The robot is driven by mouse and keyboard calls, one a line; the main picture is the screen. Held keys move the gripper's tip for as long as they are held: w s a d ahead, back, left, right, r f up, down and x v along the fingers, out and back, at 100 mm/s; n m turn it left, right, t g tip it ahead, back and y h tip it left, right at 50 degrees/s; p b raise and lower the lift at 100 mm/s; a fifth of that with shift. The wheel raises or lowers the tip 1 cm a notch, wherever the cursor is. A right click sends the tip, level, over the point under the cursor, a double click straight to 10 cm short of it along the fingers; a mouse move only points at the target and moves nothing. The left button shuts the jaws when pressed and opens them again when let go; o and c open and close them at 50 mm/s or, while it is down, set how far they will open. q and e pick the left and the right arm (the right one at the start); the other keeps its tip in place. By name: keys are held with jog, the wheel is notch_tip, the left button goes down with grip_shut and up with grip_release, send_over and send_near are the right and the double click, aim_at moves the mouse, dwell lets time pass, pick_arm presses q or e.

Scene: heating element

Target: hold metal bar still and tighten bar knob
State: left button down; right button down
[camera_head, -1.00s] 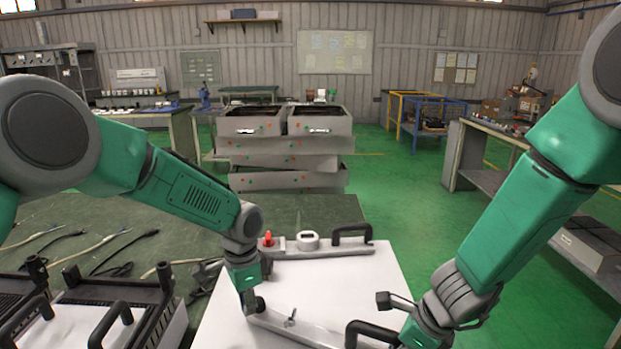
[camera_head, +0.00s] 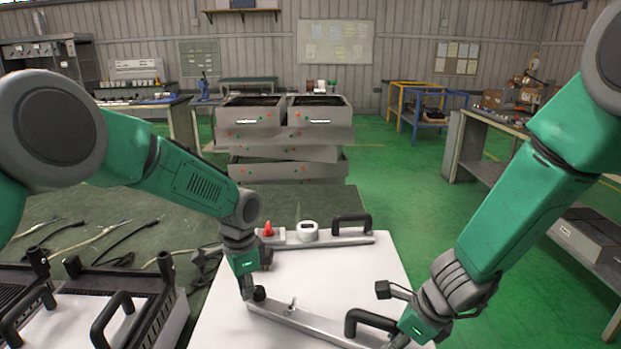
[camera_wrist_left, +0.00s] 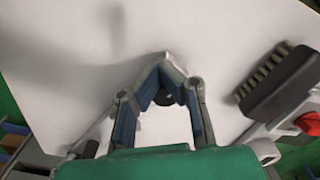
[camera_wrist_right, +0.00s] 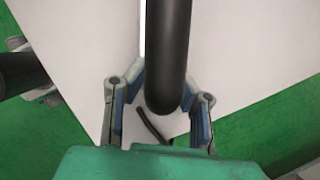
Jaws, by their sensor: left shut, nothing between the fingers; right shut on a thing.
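The metal bar (camera_head: 300,321) lies on a white panel (camera_head: 355,265), running from my left gripper to my right one. It has a small wing-like knob (camera_head: 291,304) and a black handle (camera_head: 372,317) near its right end. My left gripper (camera_head: 254,295) is at the bar's left end, beside a round black knob (camera_head: 259,293). In the left wrist view its fingertips (camera_wrist_left: 165,62) meet, with a dark round knob (camera_wrist_left: 164,98) showing below them. My right gripper (camera_wrist_right: 160,92) is shut on the black handle (camera_wrist_right: 168,45); its fingertips are partly hidden in the head view.
A second bar (camera_head: 338,241) at the panel's far edge carries a red knob (camera_head: 268,229), a white gauge (camera_head: 308,231) and a black handle (camera_head: 351,223). Black-framed units (camera_head: 120,305) and loose cables (camera_head: 110,235) lie left.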

pick_arm(q)
jog(key=shift+a, duration=0.1)
pick_arm(e)
jog(key=shift+s+f, duration=0.1)
pick_arm(q)
jog(key=shift+a, duration=0.35)
notch_tip(320, 180, up, 6)
dwell(0.5)
pick_arm(e)
jog(key=c, duration=1.3)
grip_release()
jog(key=shift+o, duration=0.2)
